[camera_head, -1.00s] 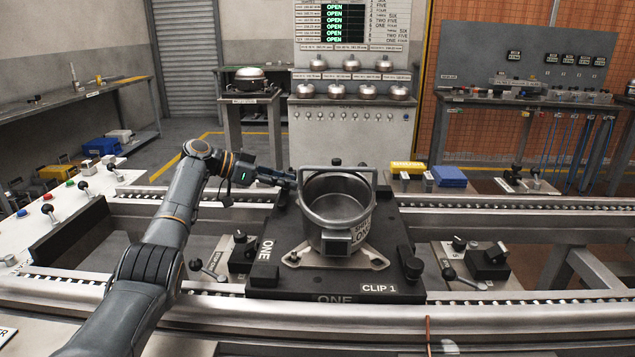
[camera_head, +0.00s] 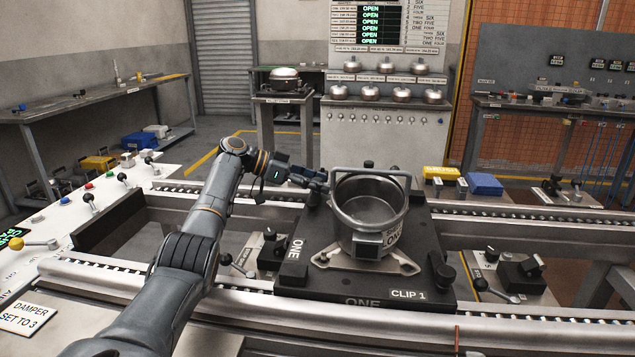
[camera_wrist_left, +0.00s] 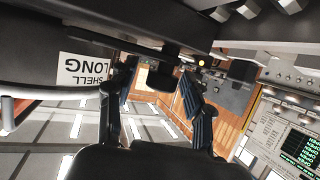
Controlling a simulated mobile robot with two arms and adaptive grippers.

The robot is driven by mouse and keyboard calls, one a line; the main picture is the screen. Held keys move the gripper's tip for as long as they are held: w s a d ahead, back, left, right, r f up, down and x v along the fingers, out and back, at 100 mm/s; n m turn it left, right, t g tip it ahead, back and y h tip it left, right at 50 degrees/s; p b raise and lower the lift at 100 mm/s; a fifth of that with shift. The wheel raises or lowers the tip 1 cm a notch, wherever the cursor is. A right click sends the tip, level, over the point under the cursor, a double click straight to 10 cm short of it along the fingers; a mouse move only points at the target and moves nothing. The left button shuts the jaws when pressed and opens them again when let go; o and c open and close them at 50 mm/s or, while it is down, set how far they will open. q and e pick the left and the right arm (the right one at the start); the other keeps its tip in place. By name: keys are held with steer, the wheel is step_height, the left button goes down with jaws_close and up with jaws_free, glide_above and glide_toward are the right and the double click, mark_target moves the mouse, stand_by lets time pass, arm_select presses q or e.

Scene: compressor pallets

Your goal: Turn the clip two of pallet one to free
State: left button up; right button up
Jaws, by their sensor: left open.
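Pallet one (camera_head: 293,272) is a black plate marked ONE and CLIP 1, sitting on the roller conveyor in the head view. It carries an open metal shell (camera_head: 358,235) with a hoop handle. A black clip knob (camera_head: 445,273) stands at its near right corner. No label for clip two is readable. My left gripper (camera_head: 319,183) is at the far left side of the pallet, beside the shell. In the left wrist view its fingers (camera_wrist_left: 158,98) are apart, with a dark part (camera_wrist_left: 160,78) beyond them that I cannot identify. The shell's label (camera_wrist_left: 85,72) appears upside down there.
The conveyor's near rail (camera_head: 110,276) and far rail (camera_head: 530,212) run across. A yellow block (camera_head: 440,173) and a blue block (camera_head: 485,184) lie right of the shell. A control panel with levers (camera_head: 90,200) is at left. Switch boxes (camera_head: 521,271) flank the pallet.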

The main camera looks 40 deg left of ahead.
arm_select(q)
steer(key=v, duration=1.2)
steer(key=shift+f, duration=0.1)
